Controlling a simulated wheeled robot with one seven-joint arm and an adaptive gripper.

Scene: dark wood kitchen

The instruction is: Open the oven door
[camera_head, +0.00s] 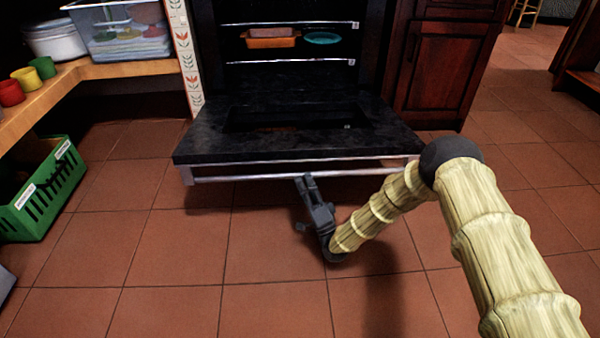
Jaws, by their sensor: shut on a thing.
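The black oven door (200,148) is folded down and lies roughly level in front of the open oven. Its long silver handle bar (240,177) runs along the front edge. My gripper (306,182) is at the middle of the handle bar, reaching up to it from below and in front. It is shut on the handle; the exact hold of the fingers is small and dark. Inside the oven (290,85), an orange dish (271,43) and a teal round dish (321,38) sit on a rack.
A green crate (42,190) stands on the floor at left, below a wooden shelf (130,70) with cups, a white pot (54,40) and a clear bin (120,32). A dark wood cabinet (445,65) stands right of the oven. The tiled floor in front is clear.

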